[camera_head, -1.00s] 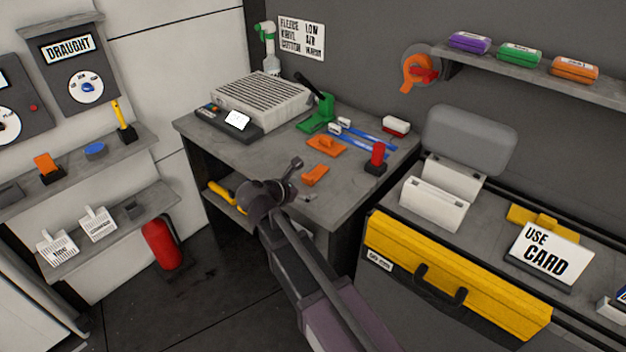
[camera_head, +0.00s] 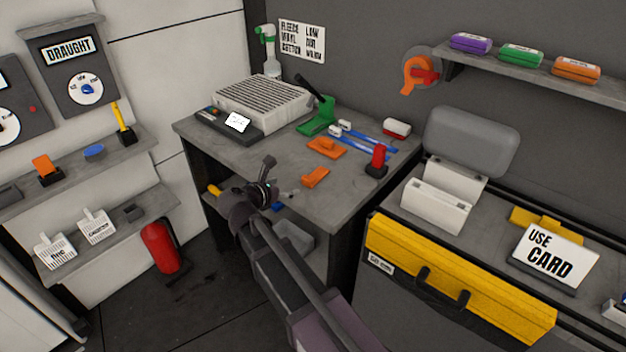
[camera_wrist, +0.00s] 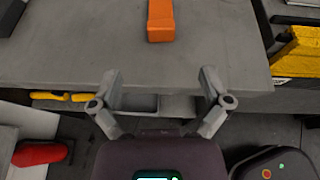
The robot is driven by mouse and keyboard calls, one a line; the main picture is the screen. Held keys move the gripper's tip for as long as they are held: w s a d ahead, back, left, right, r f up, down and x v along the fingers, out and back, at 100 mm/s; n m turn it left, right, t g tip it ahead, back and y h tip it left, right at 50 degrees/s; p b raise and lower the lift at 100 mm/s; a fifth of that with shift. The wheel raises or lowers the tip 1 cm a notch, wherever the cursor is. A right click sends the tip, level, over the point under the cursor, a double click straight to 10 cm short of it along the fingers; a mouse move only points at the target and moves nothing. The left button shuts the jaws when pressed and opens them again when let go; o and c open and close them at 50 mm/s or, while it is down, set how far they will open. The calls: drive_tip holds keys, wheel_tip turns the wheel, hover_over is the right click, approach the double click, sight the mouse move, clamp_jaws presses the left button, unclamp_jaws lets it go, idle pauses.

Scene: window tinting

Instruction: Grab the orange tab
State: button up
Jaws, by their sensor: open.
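A small orange tab-like piece (camera_head: 315,177) lies on the grey workbench (camera_head: 250,165) near its front edge. In the wrist view an orange piece (camera_wrist: 160,20) lies on the bench top at the upper middle, beyond the fingers and cut off by the top of the picture. My gripper (camera_head: 270,182) is at the bench's front edge, left of the orange piece. In the wrist view its two fingers (camera_wrist: 160,78) are spread wide with nothing between them. The orange piece is roughly centred between them and apart from them.
A flat orange tool (camera_head: 326,148) lies farther back, with blue-handled tools (camera_head: 370,145) beside it. A red-topped holder (camera_head: 377,160) stands to the right. A yellow case (camera_head: 450,275) is right of the bench. Bare bench surrounds the orange piece.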

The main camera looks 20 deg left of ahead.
sight(306, 180)
drive_tip(key=b+x, duration=0.2)
drive_tip(key=x, duration=0.5)
drive_tip(key=shift+b+x, duration=1.3)
drive_tip(key=shift+x, duration=1.35)
drive_tip(key=shift+s+f, duration=0.1)
drive_tip(key=shift+f, duration=0.1)
drive_tip(key=c, duration=1)
